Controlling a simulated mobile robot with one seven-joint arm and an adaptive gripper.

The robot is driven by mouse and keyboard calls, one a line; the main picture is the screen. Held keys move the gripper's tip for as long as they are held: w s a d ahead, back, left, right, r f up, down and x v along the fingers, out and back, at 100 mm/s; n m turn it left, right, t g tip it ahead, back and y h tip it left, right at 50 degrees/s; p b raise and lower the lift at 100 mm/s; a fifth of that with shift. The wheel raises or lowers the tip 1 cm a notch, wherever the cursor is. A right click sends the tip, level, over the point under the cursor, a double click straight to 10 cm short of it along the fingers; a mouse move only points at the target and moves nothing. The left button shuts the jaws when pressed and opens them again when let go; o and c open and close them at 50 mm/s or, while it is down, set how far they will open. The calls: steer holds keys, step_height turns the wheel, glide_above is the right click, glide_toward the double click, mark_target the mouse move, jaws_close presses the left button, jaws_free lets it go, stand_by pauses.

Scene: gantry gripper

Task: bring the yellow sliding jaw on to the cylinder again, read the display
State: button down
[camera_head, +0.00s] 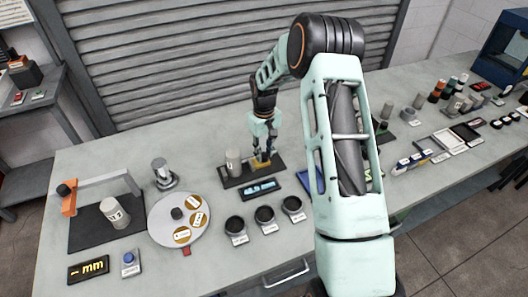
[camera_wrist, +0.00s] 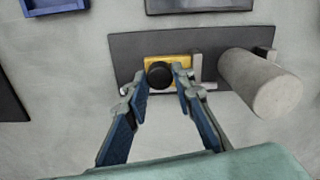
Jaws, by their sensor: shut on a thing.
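The yellow sliding jaw (camera_head: 262,164) sits on a dark measuring base (camera_head: 240,181); it also shows in the wrist view (camera_wrist: 182,62), with a round black knob (camera_wrist: 160,75) on it. My gripper (camera_wrist: 160,77) is shut on the knob, one blue finger at each side. A grey cylinder (camera_head: 233,161) stands on the same base, beside the jaw; it also shows in the wrist view (camera_wrist: 260,82). A gap shows between the jaw's grey face (camera_wrist: 196,67) and the cylinder. The display (camera_head: 260,188) in front of the base glows blue; its digits are too small to read.
Three dark round cups (camera_head: 264,215) stand in front of the display. Left are a round plate (camera_head: 168,224) with discs and an orange-ended gantry (camera_head: 68,197) over another cylinder (camera_head: 112,213). A yellow "- mm" display (camera_head: 88,268) lies at front left. A blue tray (camera_wrist: 55,5) is nearby.

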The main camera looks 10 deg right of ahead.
mark_target(254, 163)
steer(key=shift+a, duration=0.1)
steer(key=a, duration=0.1)
steer(key=a+b, duration=0.1)
steer(key=a, duration=0.1)
steer(key=shift+s+a, duration=0.3)
steer(key=shift+s, duration=0.05)
steer(key=c, duration=1.7)
jaws_free()
steer(key=shift+o, duration=0.2)
steer(key=shift+r, duration=0.1)
step_height(254, 163, up, 12)
steer(key=shift+d, duration=0.15)
